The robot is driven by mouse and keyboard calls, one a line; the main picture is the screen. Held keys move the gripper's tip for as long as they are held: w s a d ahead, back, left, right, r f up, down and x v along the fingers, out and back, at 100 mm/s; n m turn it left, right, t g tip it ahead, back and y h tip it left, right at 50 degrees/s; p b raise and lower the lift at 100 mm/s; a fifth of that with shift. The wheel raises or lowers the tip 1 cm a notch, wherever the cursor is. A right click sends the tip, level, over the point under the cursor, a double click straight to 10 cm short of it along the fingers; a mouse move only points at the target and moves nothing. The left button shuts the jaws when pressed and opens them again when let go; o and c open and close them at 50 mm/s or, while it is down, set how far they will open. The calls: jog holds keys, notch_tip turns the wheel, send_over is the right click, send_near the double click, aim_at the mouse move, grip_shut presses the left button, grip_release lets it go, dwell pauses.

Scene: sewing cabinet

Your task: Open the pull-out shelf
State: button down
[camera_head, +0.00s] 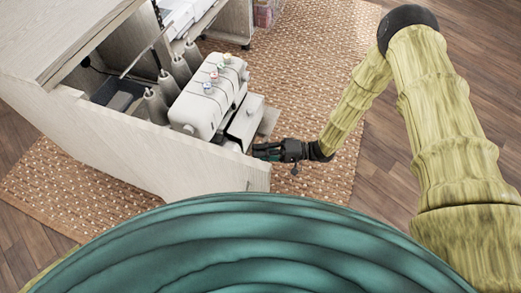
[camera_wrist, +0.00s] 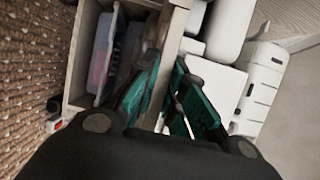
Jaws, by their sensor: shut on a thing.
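The sewing cabinet (camera_head: 205,178) is pale wood and stands at the left of the head view. The pull-out shelf (camera_wrist: 177,28) shows in the wrist view as a pale wooden board seen along its edge, with a white sewing machine on one side. My gripper (camera_head: 262,151) is at the cabinet's front side, low beside the machine. In the wrist view its teal fingers (camera_wrist: 172,105) lie either side of the board's edge and are shut on it. The exact contact is partly hidden by the fingers. How far the shelf is out is hard to tell.
A white overlock machine (camera_head: 209,98) with several thread cones (camera_head: 181,71) stands in the cabinet. A compartment with a clear bin (camera_wrist: 103,50) lies beside the board. A woven rug (camera_head: 318,65) covers the wooden floor (camera_head: 385,170). The floor right of the cabinet is free.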

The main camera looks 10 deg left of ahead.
jog(key=shift+w+d, duration=0.1)
jog(key=c, duration=1.8)
grip_release()
jog(key=shift+o, duration=0.2)
jog(key=w+d, duration=0.2)
jog(key=d, duration=0.9)
jog(key=shift+d, duration=0.4)
